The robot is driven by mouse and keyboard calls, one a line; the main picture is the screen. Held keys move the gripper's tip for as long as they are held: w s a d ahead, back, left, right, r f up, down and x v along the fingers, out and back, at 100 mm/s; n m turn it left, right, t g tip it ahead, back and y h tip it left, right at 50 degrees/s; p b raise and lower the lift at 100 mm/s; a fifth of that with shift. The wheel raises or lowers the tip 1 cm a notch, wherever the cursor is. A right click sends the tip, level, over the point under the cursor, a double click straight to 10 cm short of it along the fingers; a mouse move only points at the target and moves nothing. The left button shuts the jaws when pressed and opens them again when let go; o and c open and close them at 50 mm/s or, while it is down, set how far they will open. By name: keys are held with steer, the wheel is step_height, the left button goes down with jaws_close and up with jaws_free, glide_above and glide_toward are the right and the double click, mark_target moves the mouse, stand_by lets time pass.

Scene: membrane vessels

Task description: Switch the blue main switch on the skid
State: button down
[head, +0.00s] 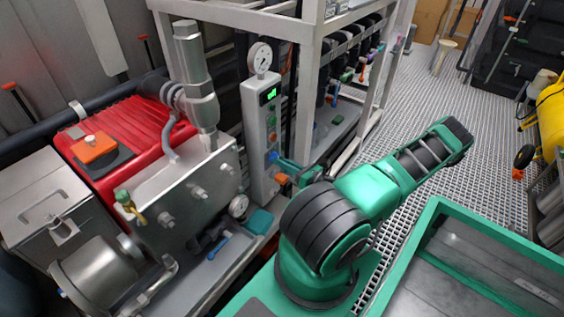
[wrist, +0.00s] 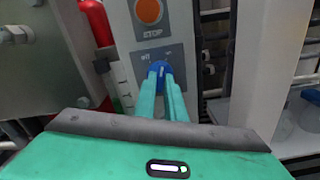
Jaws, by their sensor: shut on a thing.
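The blue main switch (wrist: 160,70) is a round knob on the grey control box, below an orange stop button (wrist: 149,11). In the wrist view my gripper (wrist: 163,76) has its two green fingers on the knob, shut on it. The label plate around the knob shows small lettering, partly hidden by the fingers. In the head view the control box (head: 259,130) stands upright with a green display, and the blue switch (head: 272,156) shows at the tip of my gripper (head: 278,161).
A red motor (head: 125,135) and a steel pump block with pipes stand left of the box. A pressure gauge (head: 260,57) sits on top of it. The white frame post (wrist: 258,70) is close on the right. Grating floor (head: 425,95) lies open behind my arm.

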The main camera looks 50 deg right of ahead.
steer(key=shift+d+r+m, duration=0.1)
steer(key=shift+r+m, duration=0.15)
steer(key=shift+m, duration=0.85)
steer(key=c, duration=1.8)
jaws_free()
steer(key=shift+f, duration=0.1)
steer(key=s, duration=1)
steer(key=shift+s+d+f, duration=0.1)
steer(key=shift+s+d, duration=0.2)
steer(key=shift+d, duration=0.1)
